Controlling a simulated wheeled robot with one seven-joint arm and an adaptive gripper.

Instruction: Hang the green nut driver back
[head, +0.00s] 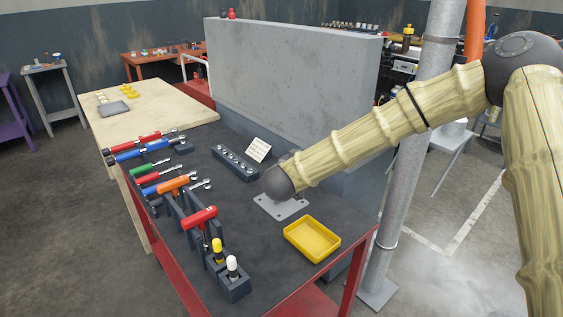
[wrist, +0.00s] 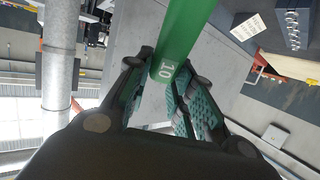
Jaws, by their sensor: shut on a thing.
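The green nut driver (wrist: 183,35), marked with a white "10", is between the fingers of my gripper (wrist: 165,68) in the wrist view. My gripper is shut on its green part. The rest of the driver runs out of the top of the picture. In the head view my arm comes in from the right, and its dark joint hangs over the dark bench top (head: 335,222). The gripper and the held driver do not show there. Dark holders stand along the bench's left side, with a yellow-topped tool (head: 218,250) and a white-topped tool (head: 232,267) upright at the near end.
Red, blue, green and orange handled tools (head: 150,170) line the bench's left side. A red T-handle (head: 200,217) stands nearer. A socket rail (head: 235,163), a card (head: 258,150), a grey plate (head: 282,207) and a yellow tray (head: 312,240) are also there. A grey panel (head: 290,80) rises behind.

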